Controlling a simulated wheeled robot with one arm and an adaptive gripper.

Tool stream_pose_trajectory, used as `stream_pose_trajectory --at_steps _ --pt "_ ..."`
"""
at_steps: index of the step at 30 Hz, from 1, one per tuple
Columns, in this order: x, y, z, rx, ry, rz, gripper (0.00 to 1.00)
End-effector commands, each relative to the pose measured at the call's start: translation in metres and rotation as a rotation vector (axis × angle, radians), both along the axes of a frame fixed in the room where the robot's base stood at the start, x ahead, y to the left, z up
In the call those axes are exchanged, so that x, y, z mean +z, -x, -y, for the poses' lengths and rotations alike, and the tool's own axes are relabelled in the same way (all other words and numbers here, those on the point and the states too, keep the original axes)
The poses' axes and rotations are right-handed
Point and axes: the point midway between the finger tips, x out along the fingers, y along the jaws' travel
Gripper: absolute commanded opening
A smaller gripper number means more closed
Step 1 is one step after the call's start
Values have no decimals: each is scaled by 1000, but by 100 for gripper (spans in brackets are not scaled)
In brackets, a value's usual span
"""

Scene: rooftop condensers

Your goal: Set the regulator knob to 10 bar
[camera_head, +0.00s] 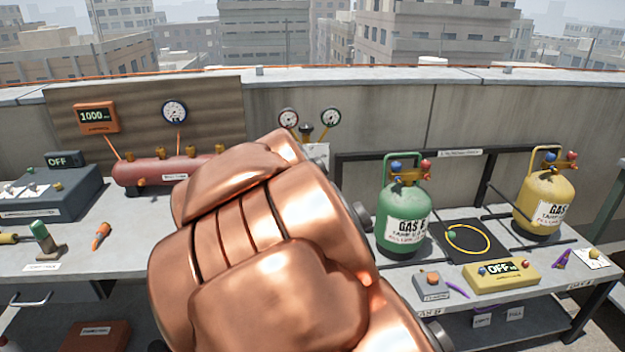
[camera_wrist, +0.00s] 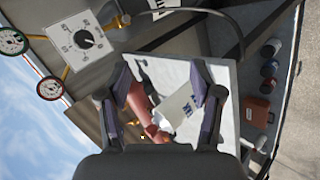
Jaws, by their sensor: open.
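The regulator knob (camera_wrist: 84,39) is a small dark knob on a pale square plate with a printed scale, at the upper left of the wrist view. The scale and pointer are too small to read. Two round gauges, one green-rimmed (camera_wrist: 11,41) and one red-rimmed (camera_wrist: 50,88), sit beside the plate. In the head view the gauges (camera_head: 288,118) (camera_head: 331,118) stand above a pale plate (camera_head: 319,153), mostly hidden by my copper arm. My gripper (camera_wrist: 160,72) is open and empty, with the knob outside its fingers, up and left. My arm hides it in the head view.
A green gas cylinder (camera_head: 403,217) and a yellow one (camera_head: 544,203) stand on the right bench. A red tank (camera_head: 150,172) is on the left bench. A yellow box reading OFF (camera_head: 501,275) lies at the front right. A curved hose (camera_wrist: 222,20) passes near the plate.

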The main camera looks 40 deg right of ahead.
Motion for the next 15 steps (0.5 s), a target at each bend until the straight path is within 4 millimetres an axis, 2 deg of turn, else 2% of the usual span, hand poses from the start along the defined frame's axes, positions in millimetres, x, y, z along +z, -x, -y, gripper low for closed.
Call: stream_pose_trajectory --at_steps 1,6,12,15 --pt "-9 -7 20 28 79 -2 65" --pt "-1 -34 73 164 379 -12 65" --pt "5 -60 116 326 736 -72 65" --pt "6 -70 128 399 892 -105 65"
